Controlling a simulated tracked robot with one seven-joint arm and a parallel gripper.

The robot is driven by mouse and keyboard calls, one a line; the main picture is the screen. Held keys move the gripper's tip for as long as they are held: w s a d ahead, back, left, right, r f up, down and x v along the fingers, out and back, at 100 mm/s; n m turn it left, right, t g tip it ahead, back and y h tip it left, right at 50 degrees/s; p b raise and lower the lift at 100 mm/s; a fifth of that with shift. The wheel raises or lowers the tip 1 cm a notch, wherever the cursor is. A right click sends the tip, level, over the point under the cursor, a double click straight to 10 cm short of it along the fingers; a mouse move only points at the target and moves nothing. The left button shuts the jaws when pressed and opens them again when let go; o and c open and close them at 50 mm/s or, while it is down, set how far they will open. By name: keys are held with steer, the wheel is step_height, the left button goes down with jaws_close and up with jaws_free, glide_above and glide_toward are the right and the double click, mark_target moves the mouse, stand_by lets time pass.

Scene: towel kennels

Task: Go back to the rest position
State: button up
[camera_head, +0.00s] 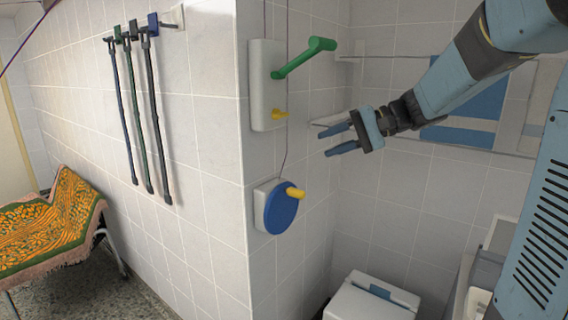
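My gripper (336,139) is in the upper right middle of the head view, at the end of my blue and black arm. Its two blue fingers point left and stand apart, with nothing between them. It hangs in the air in front of the tiled alcove wall, to the right of the wall corner. It looks apart from the wall fittings, though the depth between them is hard to judge.
A white wall box with a green lever (304,58) and a blue disc with a yellow knob (281,207) are on the corner wall. A patterned towel (62,215) covers a bench. A white bin (370,300) stands below; a shelf (400,57) is behind.

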steer(key=s+d+f+t+h, duration=0.1)
steer(key=s+d+f+h, duration=0.1)
steer(key=s, duration=0.5)
steer(key=s+d+f+n+t+h, duration=0.1)
steer(key=s+d+f+h, duration=0.2)
steer(key=s+d+h, duration=0.2)
steer(key=s+d+f+n+t+h, duration=0.1)
steer(key=s+d+f+h, duration=0.2)
steer(key=s+h, duration=0.3)
steer(key=s+d, duration=0.1)
steer(key=s, duration=0.2)
steer(key=shift+s, duration=0.4)
